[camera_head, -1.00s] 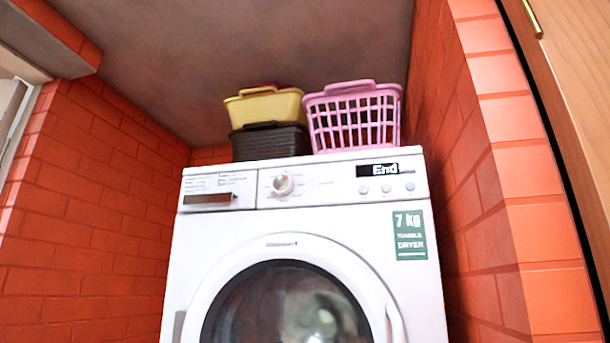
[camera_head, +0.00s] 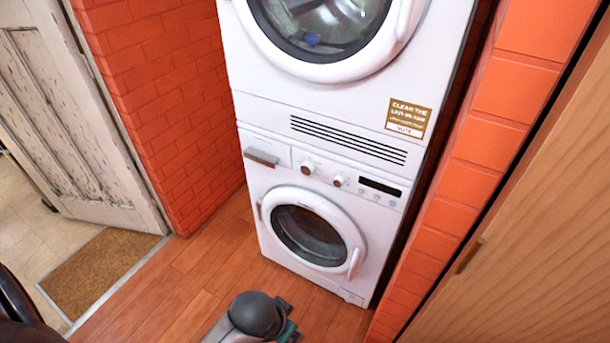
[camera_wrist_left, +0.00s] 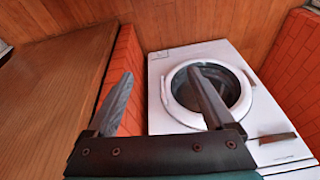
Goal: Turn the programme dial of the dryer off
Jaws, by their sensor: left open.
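The white dryer (camera_head: 285,108) is the upper machine in the head view. Only its round door (camera_head: 345,72) and lower front show. Its control panel with the programme dial is above the picture and out of view. My left gripper (camera_wrist_left: 161,74) is open in the left wrist view, its two fingers apart with nothing between them. Beyond the fingers, that view shows the lower machine's round door (camera_wrist_left: 237,88) upside down. The dial is not in the wrist view. My right gripper is not in view.
The lower white machine (camera_head: 262,184) has two knobs, a dark display and a drawer. Red brick walls (camera_head: 165,95) flank the stack. A wooden cabinet (camera_head: 530,230) stands close at right. A worn door (camera_head: 75,130) and a mat (camera_head: 100,268) are at left.

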